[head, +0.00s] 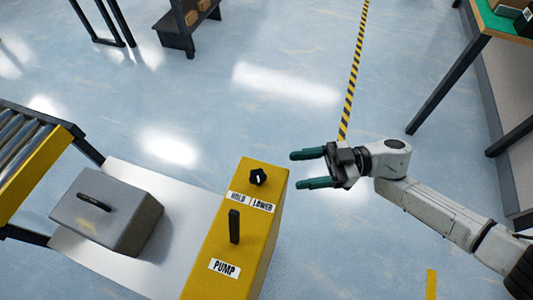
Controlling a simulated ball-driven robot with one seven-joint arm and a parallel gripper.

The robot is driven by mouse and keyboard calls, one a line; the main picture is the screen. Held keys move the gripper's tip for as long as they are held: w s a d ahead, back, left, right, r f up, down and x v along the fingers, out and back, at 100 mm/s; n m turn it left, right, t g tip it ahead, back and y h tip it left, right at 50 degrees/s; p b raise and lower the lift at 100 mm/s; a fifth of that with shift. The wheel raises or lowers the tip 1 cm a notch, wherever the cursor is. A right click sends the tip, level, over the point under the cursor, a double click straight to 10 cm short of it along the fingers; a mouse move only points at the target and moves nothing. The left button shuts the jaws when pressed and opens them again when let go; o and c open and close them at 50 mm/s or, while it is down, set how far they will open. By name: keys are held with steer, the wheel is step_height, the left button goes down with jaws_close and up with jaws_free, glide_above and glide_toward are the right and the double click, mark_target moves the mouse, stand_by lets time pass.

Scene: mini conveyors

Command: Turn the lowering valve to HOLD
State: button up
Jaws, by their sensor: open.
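A white label (251,202) below the knob reads HOLD on the left and LOWER on the right. I cannot tell which side the knob is set to. A black upright pump lever (234,226) stands on the same housing above a PUMP label (224,268). My gripper (308,169) is to the right of the knob, apart from it, with its two green fingers open and pointing left. Nothing is between the fingers.
A grey box with a black handle (108,212) sits on a pale platform (178,195) left of the housing. A roller conveyor (38,160) is at the far left. A green-topped table (495,22) stands at the upper right.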

mark_target(256, 175)
steer(key=shift+n+g, duration=0.3)
steer(key=shift+g, duration=0.2)
steer(key=a, duration=0.3)
steer(key=s+a+p, duration=0.1)
steer(key=a, duration=0.3)
steer(key=a+p, duration=0.1)
steer(key=a, duration=0.2)
steer(key=shift+s+a+r, duration=0.35)
steer(key=shift+s+a, duration=0.05)
steer(key=c, duration=1)
